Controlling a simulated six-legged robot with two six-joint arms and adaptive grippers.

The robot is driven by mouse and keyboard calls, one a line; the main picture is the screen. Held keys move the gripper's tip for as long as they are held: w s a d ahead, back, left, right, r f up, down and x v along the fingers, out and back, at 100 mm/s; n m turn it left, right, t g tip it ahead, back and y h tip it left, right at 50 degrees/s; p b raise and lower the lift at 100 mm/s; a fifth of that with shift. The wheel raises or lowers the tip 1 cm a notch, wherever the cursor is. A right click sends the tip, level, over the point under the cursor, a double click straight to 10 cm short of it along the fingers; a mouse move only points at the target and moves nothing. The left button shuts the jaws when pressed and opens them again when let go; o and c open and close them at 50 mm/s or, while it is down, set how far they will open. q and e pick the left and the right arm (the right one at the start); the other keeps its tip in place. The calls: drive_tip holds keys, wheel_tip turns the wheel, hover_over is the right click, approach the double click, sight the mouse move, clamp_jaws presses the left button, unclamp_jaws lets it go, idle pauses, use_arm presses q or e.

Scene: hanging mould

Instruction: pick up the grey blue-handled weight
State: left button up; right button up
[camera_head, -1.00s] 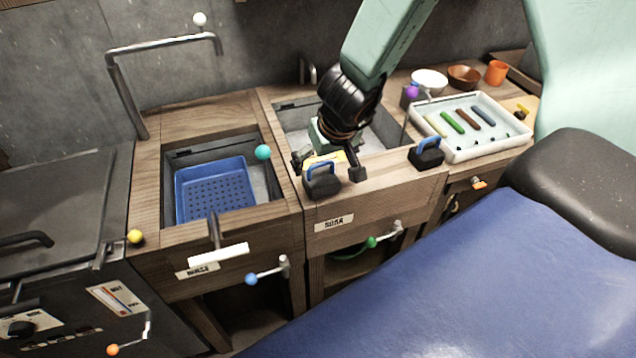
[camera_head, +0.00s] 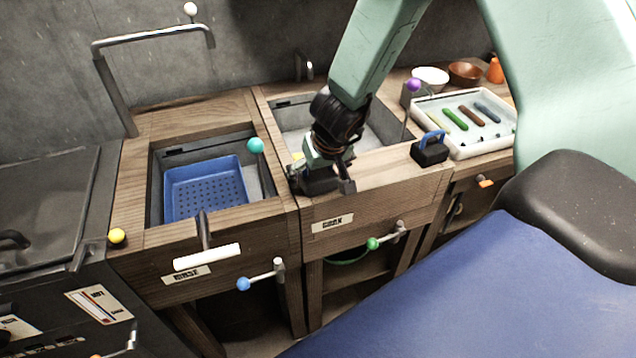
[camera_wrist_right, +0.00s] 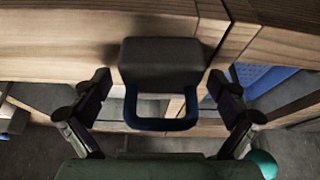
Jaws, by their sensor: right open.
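A dark grey weight (camera_wrist_right: 163,60) with a blue handle (camera_wrist_right: 162,125) stands on the wooden front ledge of the middle basin. In the head view my right gripper hides most of it. My right gripper (camera_wrist_right: 160,98) is open, with one finger on each side of the handle. Both fingers look apart from it in the wrist view. The gripper also shows in the head view (camera_head: 320,184), low over the ledge. A second dark weight (camera_head: 430,153) with a blue handle stands further right on the ledge. My left gripper is out of view.
A blue perforated basket (camera_head: 207,187) sits in the left basin. A white tray (camera_head: 462,150) with several coloured bars stands right of the second weight, with bowls behind. Knobbed levers and a white-handled bar (camera_head: 207,257) stick out in front.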

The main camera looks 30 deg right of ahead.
drive_tip(key=shift+a, duration=0.1)
drive_tip(key=shift+r, duration=0.15)
drive_tip(key=shift+c, duration=1.2)
drive_tip(key=c, duration=1.5)
